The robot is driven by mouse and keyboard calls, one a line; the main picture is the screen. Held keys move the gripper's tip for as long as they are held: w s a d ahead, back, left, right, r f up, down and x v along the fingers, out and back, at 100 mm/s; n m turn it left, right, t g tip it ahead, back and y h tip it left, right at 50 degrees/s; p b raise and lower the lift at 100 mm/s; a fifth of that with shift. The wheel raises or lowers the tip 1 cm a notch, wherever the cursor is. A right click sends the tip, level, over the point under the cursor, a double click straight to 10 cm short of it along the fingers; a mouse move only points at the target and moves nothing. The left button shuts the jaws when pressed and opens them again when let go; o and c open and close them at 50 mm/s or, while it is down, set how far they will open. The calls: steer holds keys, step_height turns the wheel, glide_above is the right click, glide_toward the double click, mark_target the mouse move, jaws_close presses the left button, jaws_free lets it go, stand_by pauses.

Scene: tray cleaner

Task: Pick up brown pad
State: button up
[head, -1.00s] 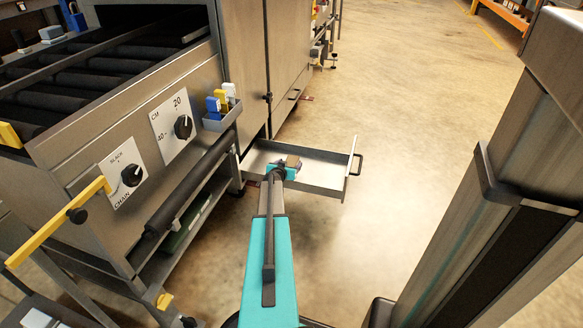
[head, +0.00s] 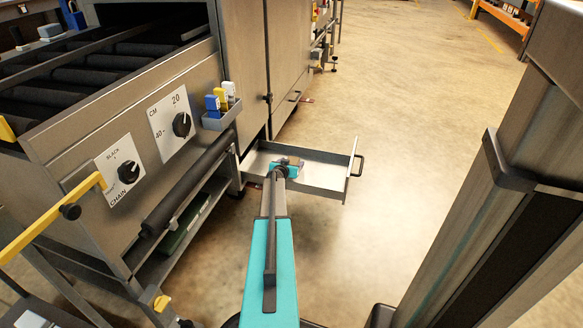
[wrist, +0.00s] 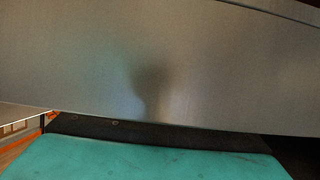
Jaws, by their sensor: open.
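My gripper (head: 287,165) is at the far end of my teal arm, inside or just over the open metal drawer (head: 322,172) in the head view. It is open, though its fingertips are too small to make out. I cannot clearly make out the brown pad in the head view now; my gripper covers part of the drawer floor. In the wrist view a plain metal surface (wrist: 200,70) fills most of the picture, with a teal part and a dark strip along the bottom. No brown pad shows there.
The steel machine (head: 150,120) with its dials stands at left, beside the drawer. A small holder (head: 220,120) with blue, yellow and white items hangs on its corner. The drawer's front wall and handle (head: 358,165) stick out at right. The floor (head: 430,110) beyond is clear.

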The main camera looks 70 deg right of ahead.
mark_target(291, 162)
steer(key=c, duration=1.2)
steer(key=shift+r, duration=0.1)
step_height(291, 162, up, 10)
steer(key=p, duration=0.7)
